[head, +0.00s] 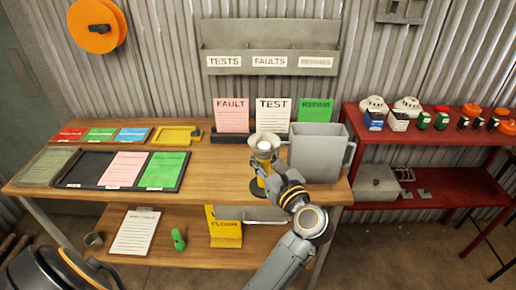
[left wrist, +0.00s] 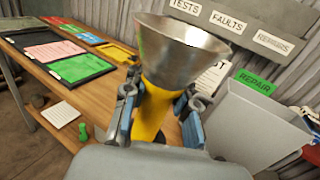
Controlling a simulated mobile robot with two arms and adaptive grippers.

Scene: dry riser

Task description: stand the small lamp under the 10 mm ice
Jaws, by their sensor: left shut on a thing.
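A yellow thing with a flared metal cup (head: 264,146), lamp-like in shape, stands upright at the front right of the wooden bench. A pale round disc shows inside its cup in the head view. My left gripper (head: 272,180) is shut on its yellow body, just below the cup. In the left wrist view the metal cup (left wrist: 183,42) rises above the fingers, and the yellow body (left wrist: 153,108) sits between them. I cannot tell whether its foot touches the bench. I cannot make out any ice. My right gripper is not in view.
A grey jug-like container (head: 316,155) stands close right of the held thing. FAULT (head: 231,115), TEST (head: 272,114) and REPAIR cards stand behind. A black tray (head: 92,170) with cards lies left. The red bench (head: 435,150) holds several small items. Bare wood (head: 218,170) lies between.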

